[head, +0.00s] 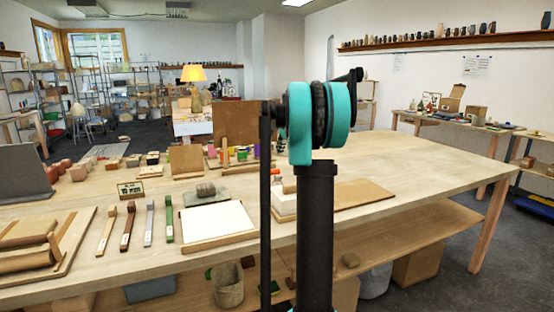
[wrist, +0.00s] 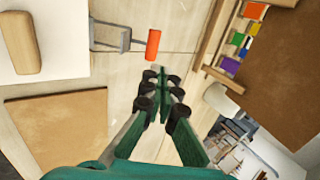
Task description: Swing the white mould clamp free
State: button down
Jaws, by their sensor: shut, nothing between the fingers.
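In the wrist view a clamp has a grey metal frame (wrist: 112,38) and an orange-red handle (wrist: 153,45). The frame reaches to the edge of a white mould (wrist: 60,62) at the upper left. My gripper (wrist: 162,82) has green fingers with black pads. It is shut and empty, its tips just below the orange-red handle in the picture; I cannot tell whether they touch it. In the head view a white block (head: 284,204), seemingly the mould, stands on the table partly behind my arm. My gripper is not visible there.
A tan block (wrist: 20,42) lies on the mould. A brown board (wrist: 58,125) lies beside it. Coloured blocks (wrist: 240,40) and an upright brown panel (wrist: 285,70) stand at the right. In the head view, tools and a white board (head: 213,219) occupy the table's left; its right (head: 420,160) is clear.

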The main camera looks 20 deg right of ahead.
jog(key=shift+v, duration=1.2)
jog(key=s+a+f+n+g, duration=0.1)
jog(key=s+a+f+n, duration=0.4)
jog(key=s+a+f, duration=0.4)
jog(key=s+a+f+n, duration=0.4)
jog(key=s+a+f, duration=0.2)
jog(key=s, duration=0.5)
jog(key=s+a+f+n, duration=0.3)
jog(key=s+f, duration=0.5)
jog(key=s, duration=0.3)
jog(key=s+a+f+n+g, duration=0.1)
jog(key=s+a+f+n, duration=0.2)
jog(key=s, duration=0.9)
notch_tip(320, 180, down, 5)
jog(key=n, duration=0.2)
jog(key=shift+s+n, duration=0.3)
